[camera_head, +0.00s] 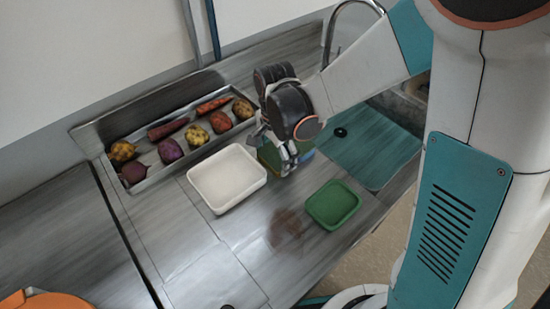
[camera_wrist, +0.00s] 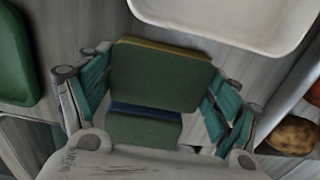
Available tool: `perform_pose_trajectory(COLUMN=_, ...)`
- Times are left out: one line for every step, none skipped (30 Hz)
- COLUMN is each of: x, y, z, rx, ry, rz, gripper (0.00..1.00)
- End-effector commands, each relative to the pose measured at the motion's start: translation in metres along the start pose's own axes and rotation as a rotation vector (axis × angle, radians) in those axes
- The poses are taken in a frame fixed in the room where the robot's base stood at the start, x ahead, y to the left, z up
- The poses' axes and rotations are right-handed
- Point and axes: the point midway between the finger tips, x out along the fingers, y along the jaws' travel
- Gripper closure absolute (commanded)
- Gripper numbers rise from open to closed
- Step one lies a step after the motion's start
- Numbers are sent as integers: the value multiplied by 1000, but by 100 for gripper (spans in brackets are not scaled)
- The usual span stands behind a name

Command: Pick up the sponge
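A sponge with a green top and a yellow edge (camera_wrist: 160,75) lies between the fingers of my gripper (camera_wrist: 158,98) in the wrist view. A second green piece with a blue edge (camera_wrist: 143,128) shows just below it, nearer my palm. My fingers stand apart, one on each side of the sponge, with narrow gaps; I see no clear grip. In the head view, my gripper (camera_head: 287,168) is low over the counter. The green sponge (camera_head: 268,156) is partly hidden behind it, with yellow and blue showing to the right.
A white tray (camera_head: 227,178) stands close on the left and a green tray (camera_head: 332,204) at the front right. A metal trough (camera_head: 150,178) of vegetables lies behind the white tray. A teal board (camera_head: 370,150) and the faucet (camera_head: 329,40) are to the right and back.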

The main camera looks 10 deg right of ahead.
Motion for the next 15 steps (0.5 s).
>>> perform_pose_trajectory(x=0, y=0, z=0, rx=0, ry=0, rz=0, gripper=29)
perform_pose_trajectory(x=0, y=0, z=0, rx=0, ry=0, rz=0, gripper=29)
perform_pose_trajectory(x=0, y=0, z=0, rx=0, ry=0, rz=0, gripper=30)
perform_pose_trajectory(x=0, y=0, z=0, rx=0, ry=0, rz=0, gripper=30)
perform_pose_trajectory(x=0, y=0, z=0, rx=0, ry=0, rz=0, gripper=30)
perform_pose_trajectory(x=0, y=0, z=0, rx=0, ry=0, rz=0, gripper=32)
perform_pose_trajectory(x=0, y=0, z=0, rx=0, ry=0, rz=0, gripper=32)
perform_pose_trajectory(x=0, y=0, z=0, rx=0, ry=0, rz=0, gripper=32)
perform_pose_trajectory(x=0, y=0, z=0, rx=0, ry=0, rz=0, gripper=32)
perform_pose_trajectory(x=0, y=0, z=0, rx=0, ry=0, rz=0, gripper=32)
perform_pose_trajectory(x=0, y=0, z=0, rx=0, ry=0, rz=0, gripper=32)
perform_pose_trajectory(x=0, y=0, z=0, rx=0, ry=0, rz=0, gripper=32)
perform_pose_trajectory(x=-1, y=0, z=0, rx=0, ry=0, rz=0, gripper=32)
perform_pose_trajectory(x=-2, y=0, z=0, rx=0, ry=0, rz=0, gripper=32)
perform_pose_trajectory(x=-3, y=0, z=0, rx=0, ry=0, rz=0, gripper=32)
